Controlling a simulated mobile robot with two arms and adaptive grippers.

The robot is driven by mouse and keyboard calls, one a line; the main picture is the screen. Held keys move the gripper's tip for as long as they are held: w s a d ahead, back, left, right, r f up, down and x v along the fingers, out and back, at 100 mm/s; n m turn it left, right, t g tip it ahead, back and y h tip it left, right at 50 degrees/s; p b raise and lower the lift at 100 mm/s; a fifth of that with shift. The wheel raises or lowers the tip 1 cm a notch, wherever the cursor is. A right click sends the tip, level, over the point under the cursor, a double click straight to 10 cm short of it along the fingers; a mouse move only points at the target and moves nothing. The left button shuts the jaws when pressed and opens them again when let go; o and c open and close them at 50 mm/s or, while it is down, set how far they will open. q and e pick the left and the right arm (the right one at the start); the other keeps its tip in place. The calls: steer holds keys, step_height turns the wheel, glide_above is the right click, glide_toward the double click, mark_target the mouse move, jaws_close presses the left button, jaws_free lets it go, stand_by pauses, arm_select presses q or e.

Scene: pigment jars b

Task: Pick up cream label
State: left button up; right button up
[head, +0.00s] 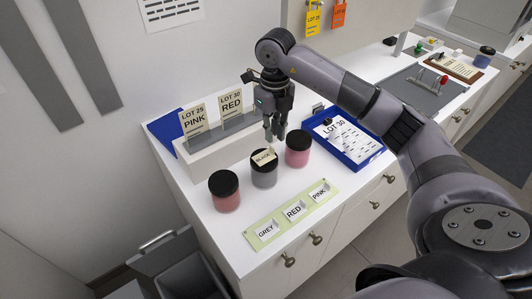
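A small cream label reading "BLACK" (264,156) appears to lie tilted on the black lid of the middle jar (264,178), which has grey contents. My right gripper (275,137) points down just above and behind the label. Its fingers look apart, with nothing visible between them, and it looks clear of the label. Larger cream cards reading "LOT 25 PINK" (194,121) and "LOT 30 RED" (231,104) stand in the holder behind. My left gripper is not in view.
Jars with pink-red contents stand left (226,199) and right (298,157) of the middle jar. A green strip (255,240) with GREY, RED and PINK tags lies in front. A blue tray (373,161) with a LOT 30 sheet is at right. An open bin (185,275) stands below left.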

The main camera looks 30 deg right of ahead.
mark_target(264, 155)
steer(key=shift+f+p, duration=0.55)
steer(key=shift+f, duration=0.05)
step_height(264, 155, down, 4)
steer(key=shift+a+r+p, duration=0.1)
steer(key=shift+r+p, duration=0.1)
steer(key=shift+p, duration=0.65)
steer(key=shift+f, duration=0.35)
steer(key=shift+w, duration=0.1)
steer(key=shift+c, duration=0.3)
jaws_close()
steer(key=shift+r, duration=0.15)
